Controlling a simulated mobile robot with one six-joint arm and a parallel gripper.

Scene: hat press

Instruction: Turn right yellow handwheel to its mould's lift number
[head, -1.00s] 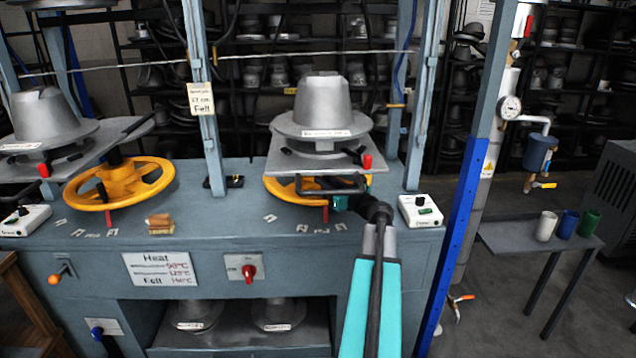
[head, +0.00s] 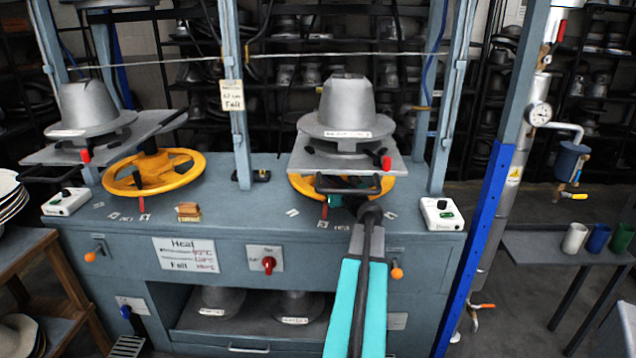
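The right yellow handwheel (head: 299,184) lies flat on the bench under the right mould, its far part hidden by the plate. A red pointer (head: 324,212) shows at its front, near a small white tag (head: 323,224). The tag's number is too small to read. The right mould (head: 348,104) is a grey metal hat shape with a white label (head: 347,134), also unreadable. My gripper (head: 336,198) is at the wheel's front rim, just right of the pointer. Its fingers are largely hidden, so I cannot tell whether they grip the rim.
A plate (head: 345,158) with a dark bar handle (head: 350,184) hangs close above my gripper. A white control box (head: 440,214) stands to the right, beside a blue post (head: 480,240). A second yellow handwheel (head: 185,179) and mould (head: 92,108) are on the left.

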